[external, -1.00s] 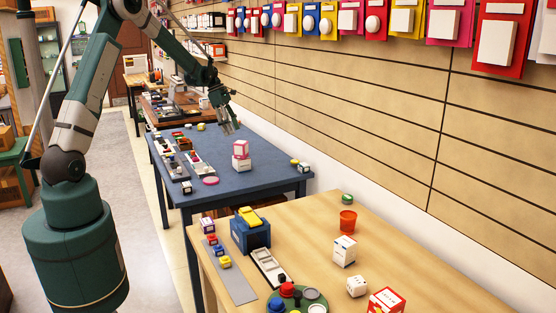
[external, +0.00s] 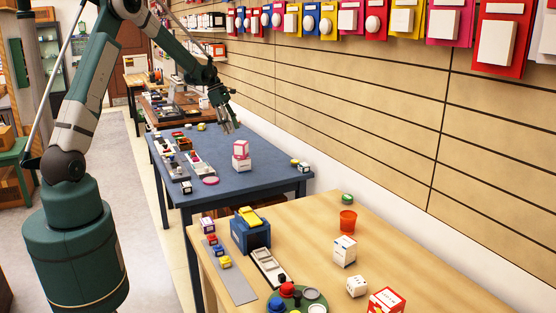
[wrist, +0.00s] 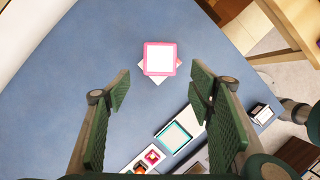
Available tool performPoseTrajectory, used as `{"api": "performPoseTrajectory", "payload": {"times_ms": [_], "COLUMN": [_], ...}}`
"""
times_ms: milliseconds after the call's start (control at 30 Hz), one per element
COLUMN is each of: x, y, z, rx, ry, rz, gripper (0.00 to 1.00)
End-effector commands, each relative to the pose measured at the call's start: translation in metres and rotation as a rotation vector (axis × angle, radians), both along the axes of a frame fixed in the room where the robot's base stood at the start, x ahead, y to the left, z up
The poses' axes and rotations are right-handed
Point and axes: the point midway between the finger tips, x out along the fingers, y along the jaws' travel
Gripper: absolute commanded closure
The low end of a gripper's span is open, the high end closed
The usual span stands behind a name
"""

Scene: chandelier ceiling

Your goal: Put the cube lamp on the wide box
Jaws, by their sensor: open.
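The cube lamp, a small cube with pink edges and white faces (external: 241,148), rests on a white box with red print, which looks like the wide box (external: 243,165), on the blue table. In the wrist view the pink-framed top of the lamp (wrist: 160,58) is turned relative to the white box (wrist: 148,78), whose corners show beneath it. My gripper (external: 229,124) is above the table, behind the stack in the external view. In the wrist view my gripper (wrist: 163,88) is open and empty, its fingers spread wide, with the stack ahead of the tips.
The blue table (external: 270,177) has a row of small items along its left side and a pink disc (external: 210,181) in front. A teal-framed white piece (wrist: 174,137) lies below the stack in the wrist view. A wooden table with boxes (external: 400,250) stands nearer; the slatted wall is right.

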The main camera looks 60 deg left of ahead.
Motion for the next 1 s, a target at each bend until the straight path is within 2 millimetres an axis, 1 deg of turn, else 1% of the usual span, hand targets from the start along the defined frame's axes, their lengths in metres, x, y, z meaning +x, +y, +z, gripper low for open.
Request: {"api": "performPoseTrajectory", "payload": {"times_ms": [167, 267, 367, 467, 667, 800, 1000], "x": [0.0, 0.0, 0.0, -0.002, -0.009, -0.016, -0.031], "y": [-0.007, -0.018, -0.034, -0.053, -0.1, -0.132, -0.176], "z": [0.006, 0.014, 0.027, 0.042, 0.074, 0.096, 0.122], "rx": [0.01, 0.026, 0.048, 0.08, 0.153, 0.205, 0.279], "ry": [-0.006, -0.014, -0.027, -0.044, -0.082, -0.109, -0.145], "rz": [-0.018, -0.048, -0.093, -0.149, -0.286, -0.383, -0.523], "gripper": [0.47, 0.47, 0.47, 0.47, 0.47, 0.47, 0.47]}}
